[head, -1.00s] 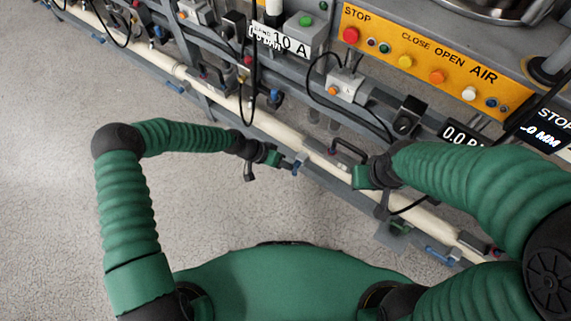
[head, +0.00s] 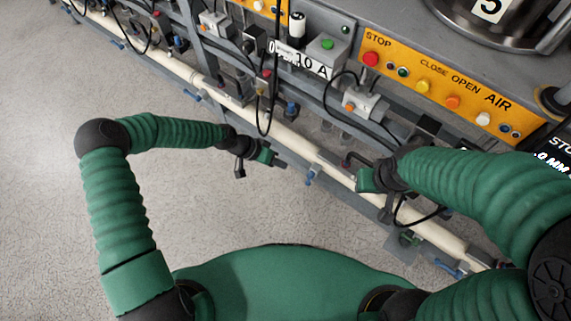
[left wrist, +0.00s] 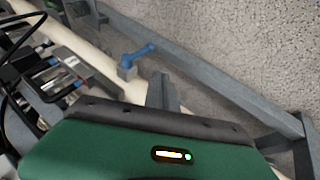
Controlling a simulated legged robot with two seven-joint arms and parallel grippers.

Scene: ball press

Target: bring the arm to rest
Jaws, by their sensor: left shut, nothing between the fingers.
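My left arm comes in from the left, bends at a black elbow and reaches toward the machine. My left gripper (head: 277,158) is shut and empty, in front of the cream pipe of the machine. In the left wrist view its grey fingertips (left wrist: 163,92) show beyond the green wrist housing. My right gripper (head: 368,182) is at the right, close to the pipe in the picture. Its fingers are too small and partly hidden to tell whether they are open.
A cream pipe (head: 285,137) runs diagonally along the machine, with blue-handled valves; one valve (left wrist: 138,58) shows in the left wrist view. An orange panel (head: 440,88) with STOP, CLOSE, OPEN and AIR controls is at upper right. Black cables hang in loops. Bare floor (head: 50,200) lies at left.

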